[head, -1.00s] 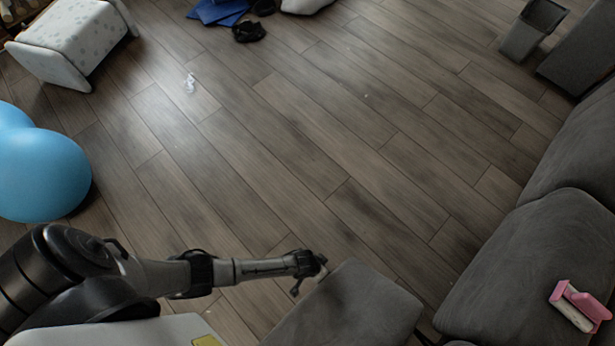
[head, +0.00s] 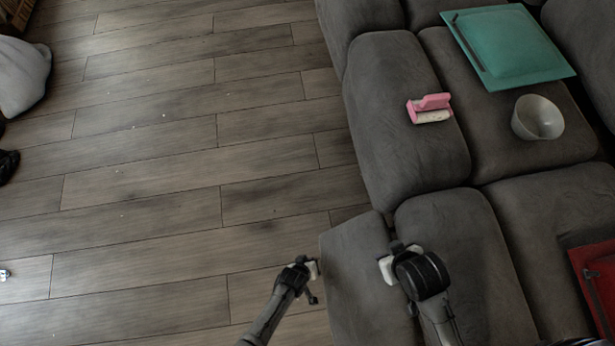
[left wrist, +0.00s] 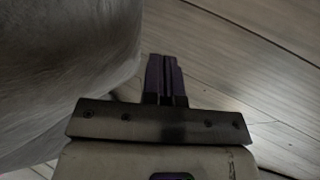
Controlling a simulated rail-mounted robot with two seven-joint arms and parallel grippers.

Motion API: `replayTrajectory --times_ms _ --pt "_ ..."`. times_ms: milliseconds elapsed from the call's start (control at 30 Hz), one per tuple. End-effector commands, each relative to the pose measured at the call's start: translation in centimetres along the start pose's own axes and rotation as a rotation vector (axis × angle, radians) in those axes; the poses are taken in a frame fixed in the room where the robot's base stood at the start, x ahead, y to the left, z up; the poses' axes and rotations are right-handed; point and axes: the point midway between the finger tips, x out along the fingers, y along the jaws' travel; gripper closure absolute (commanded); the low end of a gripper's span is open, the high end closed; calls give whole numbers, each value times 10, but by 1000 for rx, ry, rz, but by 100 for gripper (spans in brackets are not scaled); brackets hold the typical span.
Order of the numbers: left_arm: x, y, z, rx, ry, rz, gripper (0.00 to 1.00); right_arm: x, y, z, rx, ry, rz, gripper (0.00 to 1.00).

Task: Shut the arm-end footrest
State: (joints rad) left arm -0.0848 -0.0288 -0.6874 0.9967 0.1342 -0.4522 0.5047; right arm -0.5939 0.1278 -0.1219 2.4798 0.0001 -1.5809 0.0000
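The arm-end footrest (head: 352,275) is a dark grey padded panel standing out from the front of the grey sofa, at the lower middle of the head view. My left gripper (head: 313,270) is beside its outer left edge; I cannot tell whether they touch. In the left wrist view the left fingers (left wrist: 165,80) are together with nothing visible between them, and grey fabric of the footrest (left wrist: 60,80) fills the left side. My right gripper (head: 387,268) is over the footrest's inner side, near the seat front. Its fingers are hidden.
The sofa (head: 460,260) fills the right side. On it are a pink-and-white item (head: 430,108), a teal cushion-like panel (head: 510,45), a pale bowl (head: 538,117) and a red object (head: 600,275). The wooden floor (head: 200,150) left of the footrest is mostly clear.

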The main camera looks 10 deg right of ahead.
Motion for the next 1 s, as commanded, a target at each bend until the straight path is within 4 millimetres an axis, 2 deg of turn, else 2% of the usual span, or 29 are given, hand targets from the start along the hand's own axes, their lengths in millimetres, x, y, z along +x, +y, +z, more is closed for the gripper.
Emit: replayTrajectory --times_ms 200,367,533,800,1000 --pt "-2 -2 0 0 -2 -2 100 -3 -2 -7 8 14 -5 54" --pt "-16 -10 -2 -2 -3 -5 100 -17 0 -13 10 18 -2 54" --pt "-44 -32 -6 -7 -3 -11 100 -42 1 -20 10 18 -2 54" --pt "-92 -36 -3 -8 -5 -8 100 -77 2 -30 8 17 -2 54" --pt "-118 -39 -2 -7 -5 -7 100 -95 4 -35 4 16 1 54"
